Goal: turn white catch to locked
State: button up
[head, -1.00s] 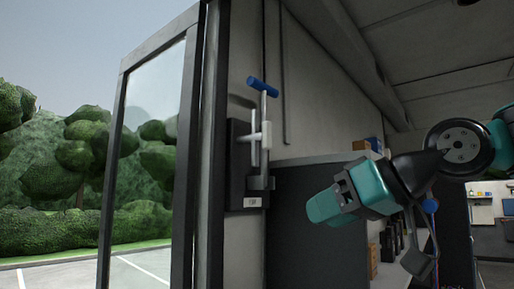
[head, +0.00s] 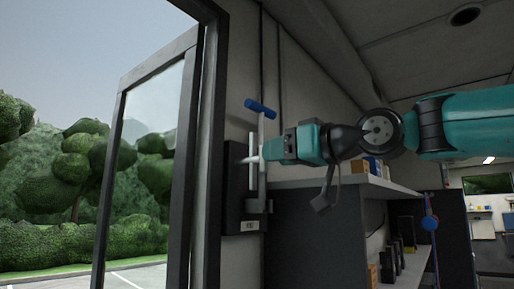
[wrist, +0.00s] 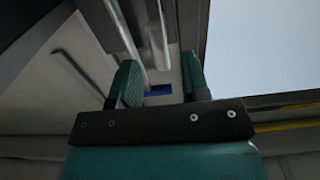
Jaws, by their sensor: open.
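The white catch (head: 252,159) is a pale lever on a dark plate (head: 233,190) fixed to the wall beside the door frame. A grey upright rod with a blue T-handle (head: 261,108) on top stands just in front of it. My gripper (head: 267,150) is at the catch's height, its fingertips at the rod and hiding part of the catch. In the wrist view, my open gripper (wrist: 160,84) has its two teal fingers apart. A pale cylindrical piece (wrist: 157,42), a grey rod (wrist: 124,28) and the blue handle show beyond and between them. I cannot tell whether the fingers touch anything.
An open glass door (head: 155,170) with a dark frame stands to the left. A shelf unit (head: 315,235) with small boxes (head: 360,166) on it lies below and to the right of my arm.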

aim_at(257, 157)
jog(key=p+x, duration=0.2)
jog(key=x, duration=0.4)
jog(key=shift+s, duration=0.1)
grip_shut()
